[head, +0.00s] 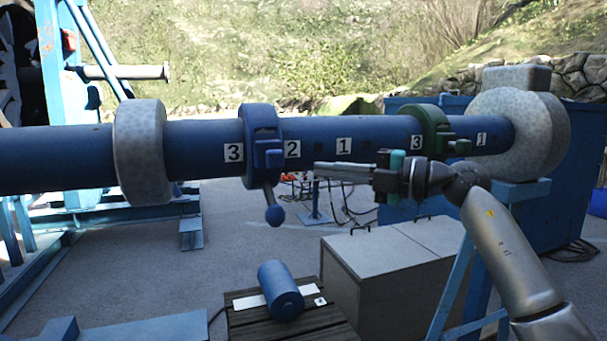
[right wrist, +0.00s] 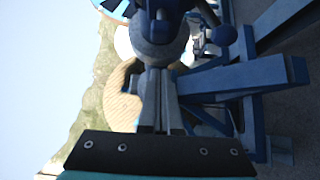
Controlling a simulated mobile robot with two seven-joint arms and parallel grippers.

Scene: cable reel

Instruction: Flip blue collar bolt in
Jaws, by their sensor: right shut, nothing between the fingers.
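The blue collar (head: 262,135) sits around the long blue pipe (head: 200,150), between the number labels 3 and 2. Its bolt hangs down below the pipe and ends in a round blue knob (head: 274,214). My right gripper (head: 318,170) is shut and empty, with its fingers pointing left toward the collar. The fingertips are apart from the bolt, to its right and higher than the knob. In the right wrist view the shut fingers (right wrist: 155,100) point toward the dark blue collar (right wrist: 170,10), and the knob (right wrist: 222,35) shows at the right. My left gripper is not in view.
A green collar (head: 428,132) is on the pipe above my right wrist. Pale round flanges (head: 140,150) stand at both sides. A blue cylinder (head: 280,290) lies on a wooden pallet (head: 250,322) below, beside grey boxes (head: 385,265).

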